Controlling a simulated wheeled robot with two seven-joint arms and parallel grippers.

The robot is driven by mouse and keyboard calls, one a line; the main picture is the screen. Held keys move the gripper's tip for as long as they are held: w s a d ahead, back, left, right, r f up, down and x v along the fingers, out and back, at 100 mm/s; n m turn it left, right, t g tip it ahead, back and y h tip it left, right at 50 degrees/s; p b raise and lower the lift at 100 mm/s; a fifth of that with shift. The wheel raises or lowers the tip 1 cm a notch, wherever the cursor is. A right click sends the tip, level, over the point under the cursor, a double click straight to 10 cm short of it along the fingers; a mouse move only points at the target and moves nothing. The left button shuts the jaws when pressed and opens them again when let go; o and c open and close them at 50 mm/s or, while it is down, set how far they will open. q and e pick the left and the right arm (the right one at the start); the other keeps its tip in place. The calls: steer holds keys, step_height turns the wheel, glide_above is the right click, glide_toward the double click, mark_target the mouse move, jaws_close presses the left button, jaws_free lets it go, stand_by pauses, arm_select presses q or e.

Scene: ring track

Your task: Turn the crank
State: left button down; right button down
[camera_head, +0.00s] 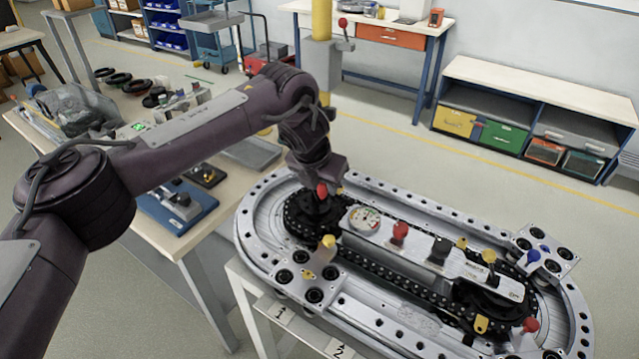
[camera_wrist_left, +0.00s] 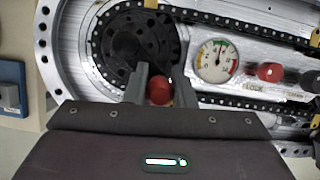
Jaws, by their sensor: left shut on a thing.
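The ring track (camera_head: 410,315) is an oval metal loop with a black chain, and its left end also shows in the wrist view (camera_wrist_left: 60,40). A dark round hub (camera_wrist_left: 130,45) with holes sits at that end. The crank's red knob (camera_wrist_left: 159,91) lies between the fingers of my left gripper (camera_wrist_left: 160,88), which is shut on it. In the head view my left gripper (camera_head: 322,188) comes down over the track's left end, with the red knob (camera_head: 322,190) showing at its tip. The crank's arm is mostly hidden by the gripper. My right gripper is not in view.
A pressure gauge (camera_head: 364,219), another red knob (camera_head: 400,231) and a black knob (camera_head: 440,249) sit on the central plate close to my gripper. A workbench (camera_head: 150,225) with several tools stands at left. Open floor lies behind the track.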

arm_select(q)
steer(key=shift+r, duration=0.15)
steer(key=c, duration=1.2)
jaws_free()
steer(key=shift+s+r, duration=0.1)
steer(key=shift+r, duration=0.25)
steer(key=b+v, duration=0.2)
steer(key=v, duration=0.5)
steer(key=shift+s+f, duration=0.15)
